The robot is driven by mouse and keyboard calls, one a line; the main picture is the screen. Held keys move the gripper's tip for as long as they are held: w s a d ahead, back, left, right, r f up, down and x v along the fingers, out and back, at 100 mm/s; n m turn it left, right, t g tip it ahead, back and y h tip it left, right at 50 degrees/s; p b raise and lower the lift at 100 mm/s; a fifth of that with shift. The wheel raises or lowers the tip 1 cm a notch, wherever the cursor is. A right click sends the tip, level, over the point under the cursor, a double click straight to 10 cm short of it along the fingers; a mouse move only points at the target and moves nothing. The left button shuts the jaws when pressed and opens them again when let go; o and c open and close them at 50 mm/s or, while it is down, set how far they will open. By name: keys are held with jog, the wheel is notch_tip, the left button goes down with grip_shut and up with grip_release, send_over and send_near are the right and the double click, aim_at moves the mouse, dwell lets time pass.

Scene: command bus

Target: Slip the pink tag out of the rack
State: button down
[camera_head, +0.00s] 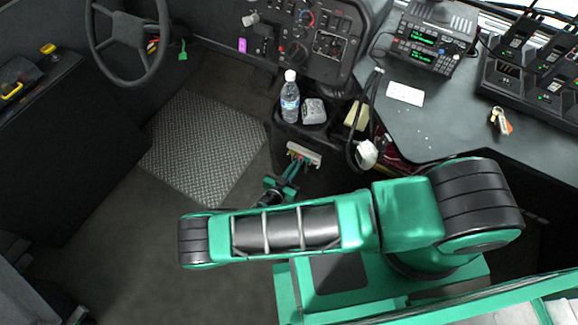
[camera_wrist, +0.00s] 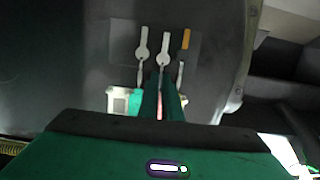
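The rack (camera_head: 303,153) is a small pale strip with coloured tags on the side of the console, below the bottle. My gripper (camera_head: 292,168) reaches up to it from below in the head view. In the wrist view, the two green fingers of my gripper (camera_wrist: 161,98) are close together with a narrow gap. A thin pinkish sliver, seemingly the pink tag (camera_wrist: 159,106), shows in that gap; most of it is hidden. I cannot tell whether the fingers press on it. Two pale key-like pieces (camera_wrist: 142,45) and an orange piece (camera_wrist: 186,39) lie beyond the fingertips.
A water bottle (camera_head: 290,98) and a grey crumpled item (camera_head: 313,111) stand on the console above the rack. A black cable (camera_head: 365,110) hangs to the right. A magenta item (camera_head: 242,45) is on the dashboard. The floor at left (camera_head: 110,235) is clear.

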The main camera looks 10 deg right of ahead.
jog(key=shift+f+v, duration=0.15)
jog(key=shift+v, duration=0.5)
jog(key=shift+f+v, duration=0.15)
jog(key=shift+v, duration=0.5)
dwell(0.4)
jog(key=v, duration=0.3)
jog(key=f+v, duration=0.1)
jog(key=v, duration=0.1)
jog(key=shift+s+a, duration=0.25)
jog(key=shift+s, duration=0.2)
